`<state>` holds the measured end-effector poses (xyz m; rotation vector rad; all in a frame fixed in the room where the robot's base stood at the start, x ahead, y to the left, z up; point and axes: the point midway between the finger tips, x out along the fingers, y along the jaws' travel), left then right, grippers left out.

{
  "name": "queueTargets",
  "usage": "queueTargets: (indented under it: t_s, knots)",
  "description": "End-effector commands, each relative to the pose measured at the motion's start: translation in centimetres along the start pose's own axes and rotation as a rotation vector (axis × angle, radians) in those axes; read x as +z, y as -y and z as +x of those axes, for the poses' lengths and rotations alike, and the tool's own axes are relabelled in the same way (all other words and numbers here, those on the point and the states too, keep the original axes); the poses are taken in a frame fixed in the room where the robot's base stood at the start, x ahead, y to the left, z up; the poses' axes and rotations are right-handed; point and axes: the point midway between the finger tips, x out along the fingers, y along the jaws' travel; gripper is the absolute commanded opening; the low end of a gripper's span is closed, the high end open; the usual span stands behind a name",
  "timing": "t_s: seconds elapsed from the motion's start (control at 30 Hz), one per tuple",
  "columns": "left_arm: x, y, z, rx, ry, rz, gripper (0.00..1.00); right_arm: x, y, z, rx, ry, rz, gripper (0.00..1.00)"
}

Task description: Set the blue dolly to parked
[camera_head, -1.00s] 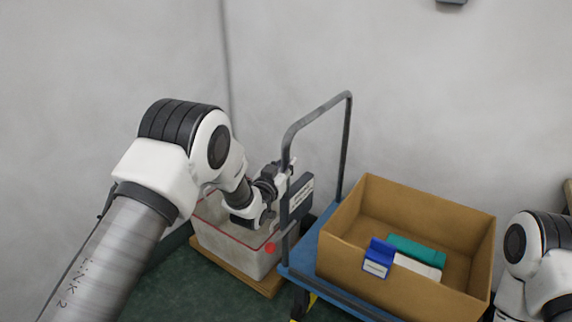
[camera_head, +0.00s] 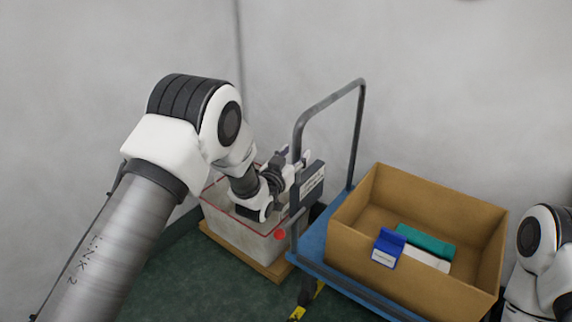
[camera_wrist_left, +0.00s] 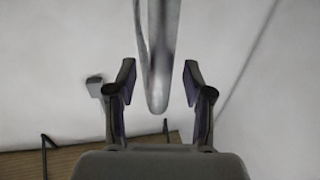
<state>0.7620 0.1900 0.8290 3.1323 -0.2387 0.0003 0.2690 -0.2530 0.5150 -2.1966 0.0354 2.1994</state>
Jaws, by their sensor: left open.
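The blue dolly (camera_head: 318,236) stands on the floor with a grey tubular push handle (camera_head: 361,125) rising at its back. A dark panel with a white label (camera_head: 313,180) sits by the handle's near post. A red knob (camera_head: 280,234) shows low beside that post. My left gripper (camera_head: 297,157) is open at the near post, above the panel. In the left wrist view, the grey bar (camera_wrist_left: 158,75) runs between the spread fingers of my left gripper (camera_wrist_left: 157,80); neither finger visibly touches it. My right gripper is out of view.
An open cardboard box (camera_head: 420,272) on the dolly holds blue, green and white items. A whitish bin with red edging (camera_head: 246,230) stands on a wooden base left of the dolly, close to my left arm. Yellow-black tape (camera_head: 300,310) marks the green floor.

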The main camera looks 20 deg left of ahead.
Motion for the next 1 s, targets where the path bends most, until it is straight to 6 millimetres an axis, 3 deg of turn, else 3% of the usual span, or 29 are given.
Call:
queueTargets:
  t_s: [0.2,0.4,0.87,0.93,1.0]
  knots:
    - [0.0,0.0,-5.7,-0.001,0.003,0.000,0.52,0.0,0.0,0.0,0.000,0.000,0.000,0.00]
    - [0.0,0.0,-8.9,0.000,0.000,0.000,0.52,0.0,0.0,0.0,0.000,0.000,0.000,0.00]
    - [0.1,-0.1,-9.3,0.001,0.002,0.000,0.52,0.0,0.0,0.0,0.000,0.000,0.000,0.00]
    - [1.4,0.0,-9.6,0.000,0.022,-0.004,0.52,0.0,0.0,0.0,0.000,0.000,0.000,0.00]
    - [4.2,0.1,-10.3,-0.006,0.071,-0.015,0.52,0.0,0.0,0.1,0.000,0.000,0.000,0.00]
